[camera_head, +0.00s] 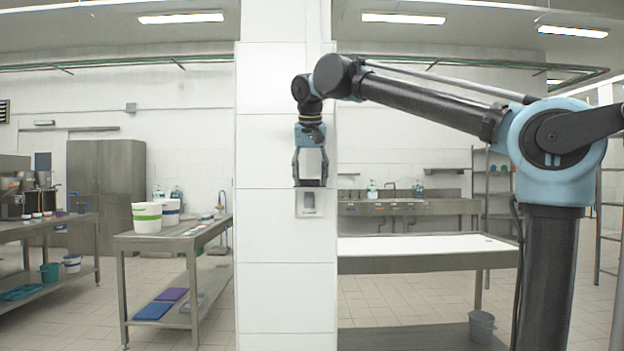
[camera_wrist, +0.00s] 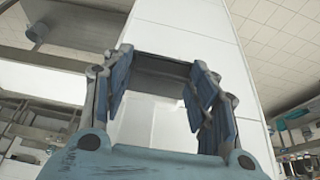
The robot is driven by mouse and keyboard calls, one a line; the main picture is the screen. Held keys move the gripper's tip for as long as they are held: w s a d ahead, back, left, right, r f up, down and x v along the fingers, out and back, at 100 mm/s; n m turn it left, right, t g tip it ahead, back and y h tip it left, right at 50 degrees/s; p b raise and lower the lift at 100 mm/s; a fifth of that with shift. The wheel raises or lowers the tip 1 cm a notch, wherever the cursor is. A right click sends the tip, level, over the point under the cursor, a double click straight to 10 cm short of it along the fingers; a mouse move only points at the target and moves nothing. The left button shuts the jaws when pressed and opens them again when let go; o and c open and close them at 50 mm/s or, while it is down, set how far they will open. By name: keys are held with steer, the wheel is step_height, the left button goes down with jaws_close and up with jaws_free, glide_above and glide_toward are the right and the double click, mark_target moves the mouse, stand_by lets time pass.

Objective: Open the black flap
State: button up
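A small pale wall box (camera_head: 309,203) with a grey front sits on the white pillar. A dark flap (camera_head: 310,184) shows as a thin dark band at the box's top edge. In the wrist view the flap (camera_wrist: 160,72) is a flat dark grey panel spanning the space between the fingertips. My gripper (camera_head: 310,177) points down in front of the pillar, just above the box. Its fingers are apart, one at each side of the flap, also in the wrist view (camera_wrist: 160,80). I cannot tell whether they touch it.
The white pillar (camera_head: 285,270) stands behind my gripper. A steel table (camera_head: 178,238) with white buckets (camera_head: 147,218) is to the left. A steel table with a white top (camera_head: 425,247) is to the right. The space beside my gripper looks free.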

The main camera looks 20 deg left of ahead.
steer(key=shift+o, duration=0.8)
steer(key=shift+s, duration=0.1)
steer(key=v, duration=1.2)
steer(key=shift+d, duration=0.1)
